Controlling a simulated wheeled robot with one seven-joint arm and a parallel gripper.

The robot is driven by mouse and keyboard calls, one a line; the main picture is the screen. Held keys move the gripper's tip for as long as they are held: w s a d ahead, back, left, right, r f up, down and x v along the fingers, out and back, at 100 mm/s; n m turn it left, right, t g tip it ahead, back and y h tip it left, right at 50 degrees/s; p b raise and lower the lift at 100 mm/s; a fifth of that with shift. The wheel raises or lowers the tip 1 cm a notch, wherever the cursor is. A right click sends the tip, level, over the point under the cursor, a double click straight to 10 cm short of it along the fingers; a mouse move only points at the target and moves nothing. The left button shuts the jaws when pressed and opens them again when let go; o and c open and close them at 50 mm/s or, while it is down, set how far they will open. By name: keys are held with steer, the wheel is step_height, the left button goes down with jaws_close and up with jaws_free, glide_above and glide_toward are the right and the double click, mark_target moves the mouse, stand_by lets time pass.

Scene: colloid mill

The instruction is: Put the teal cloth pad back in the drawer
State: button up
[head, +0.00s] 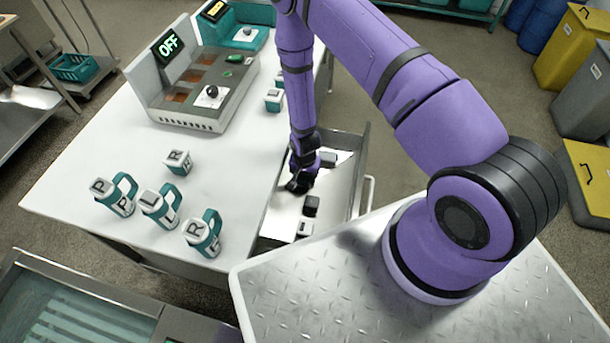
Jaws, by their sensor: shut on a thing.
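My gripper (298,186) points down over the open drawer (341,205), inside its outline in the picture. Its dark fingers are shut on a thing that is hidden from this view. I cannot make out the teal cloth pad anywhere in the picture. The drawer is pulled out from the right side of the white table, with its bar handle (367,192) on the outer front. A black block (310,205) and a small white piece (304,228) lie in the drawer near the gripper. A grey piece (328,158) shows just beyond it.
On the white table (110,160) stand several teal-and-white lettered mugs (160,207), a lettered cube (179,162) and a grey machine (205,85) reading OFF. My metal deck edge lies close to the drawer's near end. Yellow and grey bins (582,100) stand at the far right.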

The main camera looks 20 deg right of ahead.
steer(key=shift+f, duration=0.15)
steer(key=o, duration=1)
steer(key=shift+s+f, duration=0.1)
step_height(320, 180, up, 13)
steer(key=shift+f, duration=0.2)
